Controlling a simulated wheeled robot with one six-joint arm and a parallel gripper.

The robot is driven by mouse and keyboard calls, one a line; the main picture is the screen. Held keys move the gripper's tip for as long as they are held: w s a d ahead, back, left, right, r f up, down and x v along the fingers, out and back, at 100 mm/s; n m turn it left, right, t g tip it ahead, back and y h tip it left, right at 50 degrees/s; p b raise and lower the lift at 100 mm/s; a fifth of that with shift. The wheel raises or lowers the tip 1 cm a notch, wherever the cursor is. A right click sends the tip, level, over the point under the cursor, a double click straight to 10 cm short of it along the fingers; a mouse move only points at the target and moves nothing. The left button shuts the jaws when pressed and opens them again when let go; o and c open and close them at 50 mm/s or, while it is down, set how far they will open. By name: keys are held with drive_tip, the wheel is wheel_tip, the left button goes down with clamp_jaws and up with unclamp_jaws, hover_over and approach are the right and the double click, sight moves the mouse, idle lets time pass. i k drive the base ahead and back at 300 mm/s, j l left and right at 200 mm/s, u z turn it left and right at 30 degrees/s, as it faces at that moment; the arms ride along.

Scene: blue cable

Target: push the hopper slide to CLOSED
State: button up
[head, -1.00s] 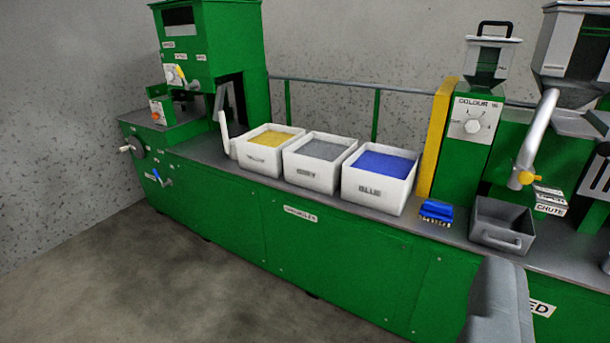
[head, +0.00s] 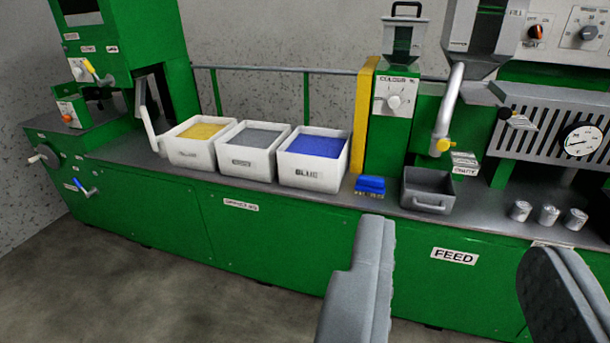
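The grey hopper (head: 478,30) stands at the back right, above the green machine, cut off by the top edge. A curved white pipe (head: 445,112) runs down from near it to a yellow knob (head: 446,145). A black knob (head: 505,113) on a pale piece shows below and right of the hopper. I cannot tell whether it is the hopper slide, and no CLOSED mark is readable. My gripper (head: 458,238) is open and empty in the foreground. Its two grey fingers are wide apart, clear of the hopper, in front of the FEED panel.
White bins of yellow (head: 191,153), grey (head: 246,162) and blue (head: 310,171) material line the bench. A blue brush (head: 370,185), a grey tray (head: 428,192) and small metal cans (head: 548,215) sit right of them. A gauge (head: 582,140) is at right. Floor is clear at lower left.

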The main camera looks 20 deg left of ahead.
sight(483, 97)
drive_tip(key=i+l, duration=0.15)
drive_tip(key=l, duration=0.15)
drive_tip(key=i+l, duration=0.1)
drive_tip(key=l, duration=0.2)
drive_tip(key=i+l, duration=0.15)
drive_tip(key=l, duration=0.15)
drive_tip(key=i+l, duration=0.1)
drive_tip(key=l, duration=0.2)
